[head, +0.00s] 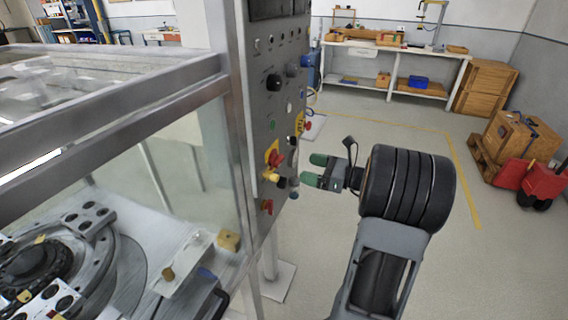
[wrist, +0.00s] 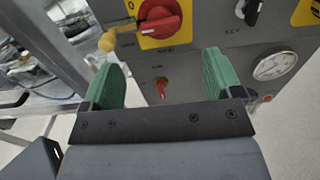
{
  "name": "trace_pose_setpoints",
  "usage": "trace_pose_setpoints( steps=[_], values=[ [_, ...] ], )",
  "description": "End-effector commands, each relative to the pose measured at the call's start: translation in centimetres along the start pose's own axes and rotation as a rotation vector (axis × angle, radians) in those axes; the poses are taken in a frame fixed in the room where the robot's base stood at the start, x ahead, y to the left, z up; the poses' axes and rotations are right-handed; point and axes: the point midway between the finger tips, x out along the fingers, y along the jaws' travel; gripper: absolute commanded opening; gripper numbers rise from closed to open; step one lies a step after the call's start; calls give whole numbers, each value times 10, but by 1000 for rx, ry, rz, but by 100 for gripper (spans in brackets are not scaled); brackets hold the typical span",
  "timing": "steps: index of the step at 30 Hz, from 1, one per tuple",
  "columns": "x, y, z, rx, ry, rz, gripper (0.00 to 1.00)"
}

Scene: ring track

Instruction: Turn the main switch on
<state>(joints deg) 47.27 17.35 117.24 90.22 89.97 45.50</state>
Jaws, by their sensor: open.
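The main switch (head: 275,158) is a red rotary handle on a yellow plate, on the grey control panel (head: 262,100) in the head view. In the wrist view the red handle (wrist: 160,20) is at the top, slightly slanted from horizontal, with a "0" at the plate's upper left; the plate's top is cut off. My gripper (head: 315,170), with green fingertips, is open and empty, to the right of the panel in the head view. In the wrist view its fingertips (wrist: 160,75) are spread below the main switch, apart from it.
A small red lever (wrist: 161,87) shows between the fingertips, with a gauge (wrist: 274,66) at right. A yellow knob (head: 270,176) sits close to the main switch. The glazed machine frame (head: 120,105) fills the left; open floor (head: 490,260) lies right.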

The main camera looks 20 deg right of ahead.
Motion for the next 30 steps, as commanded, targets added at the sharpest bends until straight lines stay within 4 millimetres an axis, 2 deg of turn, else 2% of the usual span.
trace_pose_setpoints(
  steps=[1,6,13,19,29,30],
  values=[
    [12,1,0,0,0,4,85],
    [42,1,0,-1,2,3,85],
    [72,0,-1,-1,3,2,85],
    [84,0,0,-2,2,0,85],
    [86,0,0,-2,3,0,85],
    [86,0,0,-2,2,0,82]
  ],
)
